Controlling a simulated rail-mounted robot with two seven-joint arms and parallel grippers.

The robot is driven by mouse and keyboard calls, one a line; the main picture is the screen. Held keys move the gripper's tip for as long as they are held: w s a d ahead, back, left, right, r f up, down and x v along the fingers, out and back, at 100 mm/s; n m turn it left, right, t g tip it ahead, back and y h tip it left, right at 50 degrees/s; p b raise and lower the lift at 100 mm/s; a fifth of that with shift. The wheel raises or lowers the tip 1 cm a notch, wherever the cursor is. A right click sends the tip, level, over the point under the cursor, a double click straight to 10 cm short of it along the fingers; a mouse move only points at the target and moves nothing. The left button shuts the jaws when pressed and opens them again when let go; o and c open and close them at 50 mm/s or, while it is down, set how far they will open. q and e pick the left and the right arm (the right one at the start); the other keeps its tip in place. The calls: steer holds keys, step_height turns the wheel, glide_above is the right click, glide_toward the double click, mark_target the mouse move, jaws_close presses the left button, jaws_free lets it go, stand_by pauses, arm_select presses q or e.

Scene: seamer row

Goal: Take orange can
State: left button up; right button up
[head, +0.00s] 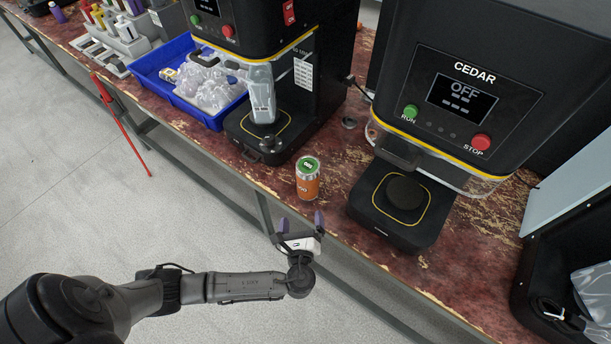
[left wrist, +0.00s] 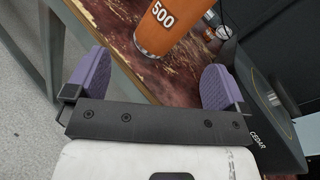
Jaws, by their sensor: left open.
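An orange can (head: 308,184) with a green top stands upright near the front edge of the table, between two black machines. In the left wrist view the can (left wrist: 172,27) is ahead of the fingers, its upper part cut off by the frame, with "500" on its side. My left gripper (head: 300,222) is open and empty, just in front of the table edge and short of the can. Its purple fingers (left wrist: 156,88) are spread apart in the left wrist view and do not touch the can. My right gripper is not in view.
The CEDAR machine (head: 465,100) stands right of the can, its display reading OFF. Another black machine (head: 262,60) stands behind and left. A blue bin (head: 185,88) of clear plastic items is further left. Bare worn red tabletop (head: 275,182) surrounds the can.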

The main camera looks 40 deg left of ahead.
mark_target(307, 190)
arm_select(q)
steer(key=w+a+m, duration=0.1)
steer(key=w, duration=0.1)
steer(key=w+a+m+b, duration=0.1)
steer(key=w+m, duration=0.1)
steer(key=w+a+m, duration=0.2)
steer(key=w, duration=0.1)
steer(key=shift+w+r+t+b, duration=0.1)
steer(key=shift+r+t+b, duration=0.3)
steer(key=shift+w+a+b, duration=0.3)
steer(key=shift+w+a, duration=0.15)
steer(key=shift+w, duration=0.1)
steer(key=shift+b+x, duration=0.5)
steer(key=shift+x, duration=1.4)
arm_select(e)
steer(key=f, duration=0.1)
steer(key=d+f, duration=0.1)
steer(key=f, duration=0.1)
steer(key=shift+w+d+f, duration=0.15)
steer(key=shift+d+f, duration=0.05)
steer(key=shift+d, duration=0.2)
arm_select(q)
steer(key=shift+c, duration=0.4)
steer(key=shift+r, duration=0.1)
steer(key=c, duration=1.2)
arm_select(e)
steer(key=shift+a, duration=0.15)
